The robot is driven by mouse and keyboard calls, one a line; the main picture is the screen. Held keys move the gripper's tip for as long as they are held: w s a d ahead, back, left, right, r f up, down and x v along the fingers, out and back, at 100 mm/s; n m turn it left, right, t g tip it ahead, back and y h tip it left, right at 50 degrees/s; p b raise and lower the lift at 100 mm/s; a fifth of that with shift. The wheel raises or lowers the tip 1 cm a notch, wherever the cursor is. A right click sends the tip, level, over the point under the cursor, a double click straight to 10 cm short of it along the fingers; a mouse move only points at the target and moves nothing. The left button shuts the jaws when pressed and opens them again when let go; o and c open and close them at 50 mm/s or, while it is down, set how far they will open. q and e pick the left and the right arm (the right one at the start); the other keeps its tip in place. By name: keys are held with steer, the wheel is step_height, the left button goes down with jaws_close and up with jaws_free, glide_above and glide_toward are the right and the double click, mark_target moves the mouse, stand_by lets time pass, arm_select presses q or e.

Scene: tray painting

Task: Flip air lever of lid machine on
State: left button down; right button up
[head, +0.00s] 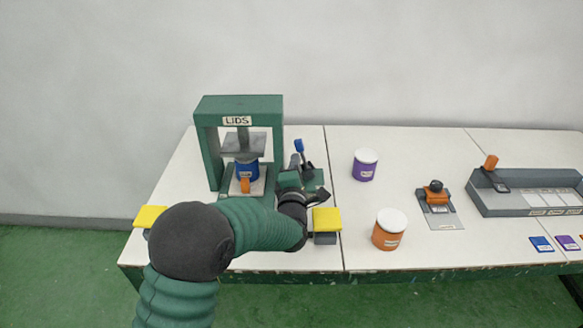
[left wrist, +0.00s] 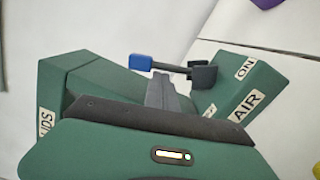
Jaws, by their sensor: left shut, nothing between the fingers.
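The lid machine (head: 238,104) is a green frame labelled LIDS at the back left of the table. Its air lever (head: 299,146) has a blue tip and stands on a green box right of the frame. In the left wrist view the lever (left wrist: 140,62) extends left from a black pivot on the box, which carries AIR and ON labels (left wrist: 245,68). A third label is mostly hidden. My left gripper (head: 296,160) is shut and empty close beside the lever; its fingertips (left wrist: 162,80) show just below the lever's shaft. I cannot tell whether they touch.
A blue can (head: 247,168) stands under the press plate. Yellow pads (head: 327,219) sit at the table's front, either side of my arm. A purple can (head: 365,165) and an orange can (head: 388,231) stand to the right. The wall is behind.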

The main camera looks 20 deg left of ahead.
arm_select(q)
steer(key=shift+d+r+m, duration=0.45)
steer(key=shift+d+m, duration=0.15)
steer(key=shift+m, duration=0.4)
steer(key=d+m+p, duration=0.1)
steer(key=m+p, duration=0.1)
steer(key=m, duration=0.1)
steer(key=shift+w+d+r+m, duration=0.15)
steer(key=shift+w+d+m, duration=0.15)
steer(key=shift+w+d, duration=0.1)
steer(key=m+p, duration=0.1)
steer(key=d+m, duration=0.1)
steer(key=shift+w+d+m+g+p, duration=0.2)
steer(key=shift+m+g+p, duration=0.1)
steer(key=shift+m+p, duration=0.1)
steer(key=shift+d+m+p, duration=0.3)
steer(key=shift+m+p, duration=0.15)
steer(key=shift+m, duration=0.75)
steer(key=shift+f, duration=0.3)
